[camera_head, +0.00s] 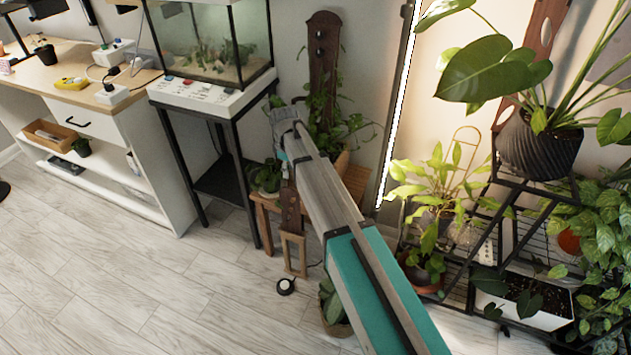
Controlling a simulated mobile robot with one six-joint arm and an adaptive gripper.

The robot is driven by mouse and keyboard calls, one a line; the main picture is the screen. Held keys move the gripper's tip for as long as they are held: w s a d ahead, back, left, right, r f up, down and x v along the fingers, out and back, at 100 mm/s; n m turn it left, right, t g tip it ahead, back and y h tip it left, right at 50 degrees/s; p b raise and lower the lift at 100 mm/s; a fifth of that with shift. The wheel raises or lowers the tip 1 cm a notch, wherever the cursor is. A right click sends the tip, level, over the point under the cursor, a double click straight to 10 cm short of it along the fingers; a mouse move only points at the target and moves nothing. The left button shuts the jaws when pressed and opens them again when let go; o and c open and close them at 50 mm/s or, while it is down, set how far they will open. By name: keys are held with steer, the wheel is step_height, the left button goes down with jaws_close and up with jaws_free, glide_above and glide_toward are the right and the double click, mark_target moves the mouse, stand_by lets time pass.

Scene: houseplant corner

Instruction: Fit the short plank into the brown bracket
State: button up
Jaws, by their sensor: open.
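A short dark brown plank (291,212) with holes stands upright in front of the small wooden table. Its lower end meets the top of a lighter brown, open frame-like bracket (302,256) near the floor. I cannot tell how deep the plank sits in it. My arm reaches in from the lower right, and its wrist bends down above the plank. My gripper (287,173) is open at the plank's upper end, small and partly hidden by my arm. I cannot tell whether its fingers touch the plank.
A low wooden table (266,203) with plants stands right behind. A tall holed plank (323,65) leans on the wall. An aquarium (213,45) on a black stand is to the left, a plant rack (510,235) to the right.

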steer(key=s+d+m, duration=1.3)
steer(key=s+d, duration=0.9)
steer(key=d, duration=0.4)
steer(key=shift+s+d+m, duration=0.3)
steer(key=shift+s+d, duration=0.05)
steer(key=shift+d, duration=0.05)
step_height(320, 180, up, 24)
steer(key=p, duration=2.3)
steer(key=shift+f+p, duration=0.2)
steer(key=shift+p, duration=0.15)
